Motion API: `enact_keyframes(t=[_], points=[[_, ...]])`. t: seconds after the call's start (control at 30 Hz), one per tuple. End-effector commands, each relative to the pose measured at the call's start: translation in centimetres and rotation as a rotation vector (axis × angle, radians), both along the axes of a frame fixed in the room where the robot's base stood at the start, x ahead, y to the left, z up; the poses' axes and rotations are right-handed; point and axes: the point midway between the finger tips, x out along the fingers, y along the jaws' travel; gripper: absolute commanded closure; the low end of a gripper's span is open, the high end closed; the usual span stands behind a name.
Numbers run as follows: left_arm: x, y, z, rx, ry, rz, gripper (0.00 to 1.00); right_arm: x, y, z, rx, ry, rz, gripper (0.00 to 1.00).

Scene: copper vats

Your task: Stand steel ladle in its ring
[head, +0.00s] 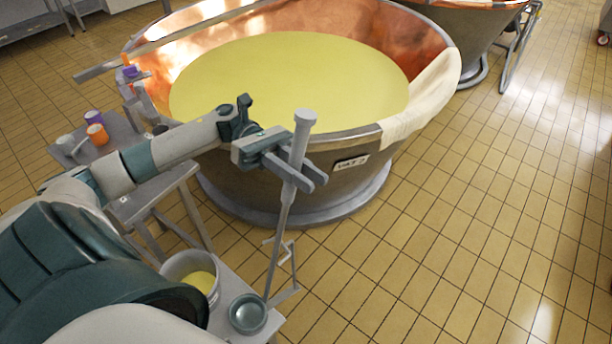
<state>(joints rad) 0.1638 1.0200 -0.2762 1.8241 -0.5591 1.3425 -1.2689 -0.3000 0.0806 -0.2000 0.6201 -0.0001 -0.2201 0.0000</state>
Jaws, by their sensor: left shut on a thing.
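My left gripper (291,175) is shut on the upper handle of the steel ladle (283,220). The ladle is nearly upright and tilts slightly, its thick grip end at the top. Its round bowl (248,314) is at the bottom, over or on the small grey side table (232,283); I cannot tell whether it touches. A thin grey bracket (294,268) rises beside the lower handle, with arms near its top that look like the ring. I cannot tell whether the handle is inside the ring or in front of it. My right gripper is not in view.
A white bucket (178,266) with yellow content stands left of the ladle bowl. The large copper vat (362,182) of yellow liquid is just behind, a cloth (428,98) over its rim. A bench (122,134) with small cups is at left. Tiled floor at right is clear.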

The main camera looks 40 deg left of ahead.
Motion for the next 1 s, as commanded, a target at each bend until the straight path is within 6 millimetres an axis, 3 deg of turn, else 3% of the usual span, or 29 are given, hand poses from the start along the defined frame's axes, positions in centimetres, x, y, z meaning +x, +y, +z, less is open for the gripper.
enact_keyframes(t=[0.2, 0.23, 0.3, 0.73, 1.0], points=[[0.0, 0.0, 0.1, 0.0, 0.0, 0.0, 1.0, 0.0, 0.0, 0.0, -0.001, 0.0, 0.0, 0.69], [0.0, 0.0, 0.1, 0.0, -0.001, 0.0, 0.74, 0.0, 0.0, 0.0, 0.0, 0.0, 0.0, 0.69], [0.0, 0.0, 0.1, 0.0, -0.001, 0.0, 0.57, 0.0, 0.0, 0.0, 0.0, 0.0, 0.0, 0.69], [0.1, 0.3, -0.1, 0.0, 0.0, 0.001, 0.57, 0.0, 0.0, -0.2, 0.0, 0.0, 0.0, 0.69], [0.4, 2.9, -0.4, 0.002, 0.0, 0.001, 0.57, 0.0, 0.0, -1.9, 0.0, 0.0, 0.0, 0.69]])
